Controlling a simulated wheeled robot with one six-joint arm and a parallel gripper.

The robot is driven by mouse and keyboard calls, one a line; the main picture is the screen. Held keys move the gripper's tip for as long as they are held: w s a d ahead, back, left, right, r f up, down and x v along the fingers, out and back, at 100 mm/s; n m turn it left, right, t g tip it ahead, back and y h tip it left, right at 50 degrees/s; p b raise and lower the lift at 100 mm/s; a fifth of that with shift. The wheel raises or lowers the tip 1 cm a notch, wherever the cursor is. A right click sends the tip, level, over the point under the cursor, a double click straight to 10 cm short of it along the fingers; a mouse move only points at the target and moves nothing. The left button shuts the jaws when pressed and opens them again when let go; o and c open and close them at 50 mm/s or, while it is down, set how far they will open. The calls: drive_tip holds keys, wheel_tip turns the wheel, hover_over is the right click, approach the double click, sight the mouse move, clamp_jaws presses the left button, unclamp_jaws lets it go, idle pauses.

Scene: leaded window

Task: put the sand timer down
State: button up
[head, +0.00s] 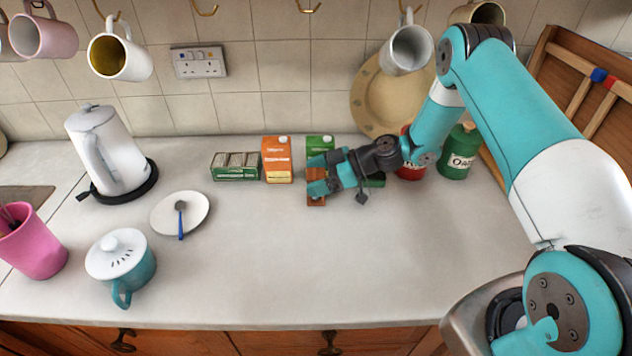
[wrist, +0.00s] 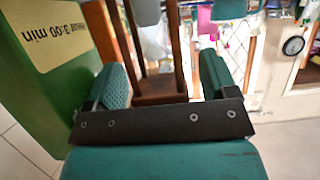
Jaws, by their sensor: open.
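The sand timer (head: 316,200) shows in the head view as a small brown wooden piece at my fingers, by the counter in front of the cartons. In the wrist view its wooden frame (wrist: 160,88) stands between the two fingers, with a gap on each side. My gripper (head: 316,176) is open and reaches in from the right, around the timer; its fingers also show in the wrist view (wrist: 162,80). My fingers hide much of the timer in the head view, including its glass.
A green carton (head: 320,143), an orange carton (head: 277,160) and a green box (head: 235,167) stand behind and left. A red canister (head: 411,172) and a green canister (head: 459,155) stand right. The counter (head: 300,260) in front is clear.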

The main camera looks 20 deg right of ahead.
drive_tip(key=c, duration=1)
drive_tip(key=shift+c, duration=0.4)
drive_tip(key=shift+r, duration=0.1)
